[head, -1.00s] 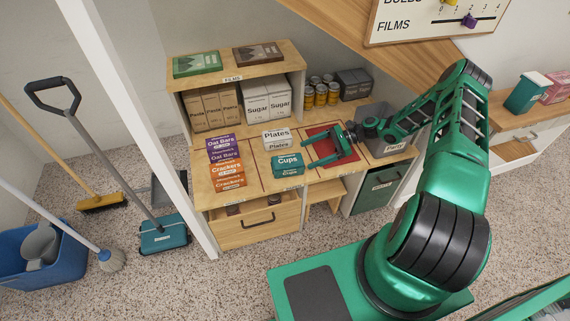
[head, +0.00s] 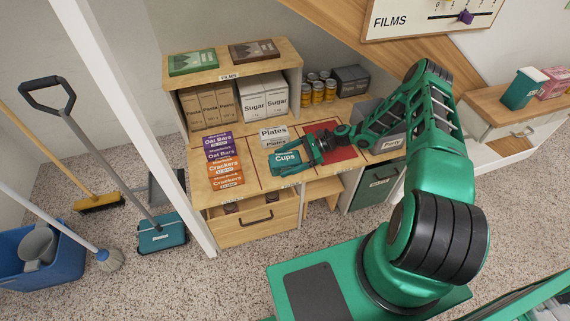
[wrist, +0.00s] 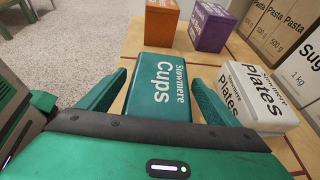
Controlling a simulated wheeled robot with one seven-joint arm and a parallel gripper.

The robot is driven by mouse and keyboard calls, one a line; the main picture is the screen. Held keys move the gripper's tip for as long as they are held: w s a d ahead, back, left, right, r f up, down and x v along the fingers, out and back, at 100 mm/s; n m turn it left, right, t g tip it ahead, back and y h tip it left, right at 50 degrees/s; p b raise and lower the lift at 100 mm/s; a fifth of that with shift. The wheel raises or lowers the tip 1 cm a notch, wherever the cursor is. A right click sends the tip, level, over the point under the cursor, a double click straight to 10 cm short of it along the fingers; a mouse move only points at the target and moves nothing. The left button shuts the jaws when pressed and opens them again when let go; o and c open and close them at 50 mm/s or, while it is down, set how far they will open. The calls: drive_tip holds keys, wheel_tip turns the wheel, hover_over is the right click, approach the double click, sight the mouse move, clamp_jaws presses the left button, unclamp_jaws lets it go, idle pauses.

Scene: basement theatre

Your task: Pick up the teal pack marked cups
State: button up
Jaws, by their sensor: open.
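The teal pack marked Cups (head: 285,162) lies on the wooden counter, in front of the white Plates pack (head: 273,135). In the wrist view the Cups pack (wrist: 161,85) lies between my two green fingers, its label facing up. My gripper (head: 281,160) is open, its fingers pointing left along the pack's two sides in the head view. Whether the fingers touch the pack cannot be told. In the wrist view the right finger runs between the Cups pack and the Plates pack (wrist: 258,97). The near end of the pack is hidden behind my gripper's body.
Crackers (head: 225,173) and Oat Bars (head: 217,147) boxes stand left of the Cups pack, beyond my fingertips. Sugar (head: 265,98) and Pasta (head: 209,108) packs stand on the shelf behind. A red mat (head: 343,153) lies bare at the right. A drawer (head: 254,224) is below.

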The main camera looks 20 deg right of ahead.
drive_tip(key=c, duration=1.2)
drive_tip(key=shift+c, duration=0.2)
